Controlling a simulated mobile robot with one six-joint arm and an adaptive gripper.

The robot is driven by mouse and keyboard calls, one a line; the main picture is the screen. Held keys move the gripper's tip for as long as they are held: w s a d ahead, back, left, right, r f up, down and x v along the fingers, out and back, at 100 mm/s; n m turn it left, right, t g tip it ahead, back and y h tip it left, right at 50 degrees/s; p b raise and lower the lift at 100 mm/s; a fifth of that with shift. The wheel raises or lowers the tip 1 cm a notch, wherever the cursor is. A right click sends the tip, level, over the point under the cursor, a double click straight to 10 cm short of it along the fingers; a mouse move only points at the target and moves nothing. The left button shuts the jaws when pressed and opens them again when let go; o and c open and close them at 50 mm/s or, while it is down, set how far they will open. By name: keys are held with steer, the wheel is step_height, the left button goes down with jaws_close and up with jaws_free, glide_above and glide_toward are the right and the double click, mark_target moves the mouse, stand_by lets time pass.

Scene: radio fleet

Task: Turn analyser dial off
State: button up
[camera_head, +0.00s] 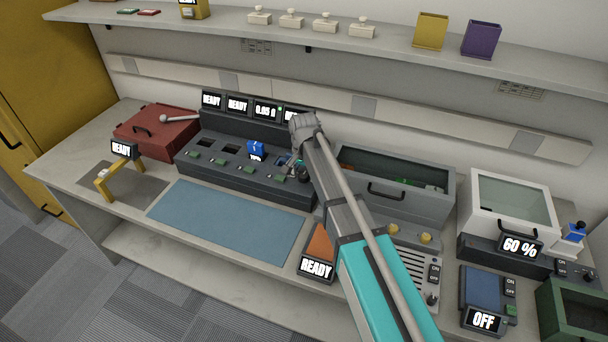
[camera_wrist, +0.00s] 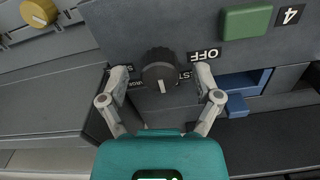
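The analyser (camera_head: 240,175) is a dark console with several bays and a row of screens behind it. Its dial (camera_wrist: 159,68) is a black ribbed knob in the wrist view, with a white mark toward the picture's bottom. The OFF label (camera_wrist: 205,54) is upside down, up and right of the dial; other labels are partly covered by the fingers. My gripper (camera_wrist: 161,74) is open, one finger on each side of the dial. Gaps show between fingers and knob; contact is not visible. In the head view my arm partly hides this end of the console.
A green button (camera_wrist: 246,22) and a blue piece (camera_wrist: 238,104) lie right of the dial in the wrist view. A grey lidded box (camera_head: 395,190) stands right of the console. A blue mat (camera_head: 225,220) lies in front. The shelf (camera_head: 380,50) runs above.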

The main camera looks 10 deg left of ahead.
jaws_close()
steer(key=shift+n, duration=0.5)
steer(key=n, duration=0.3)
steer(key=shift+n, duration=0.3)
steer(key=n, duration=1)
steer(key=shift+n, duration=1.7)
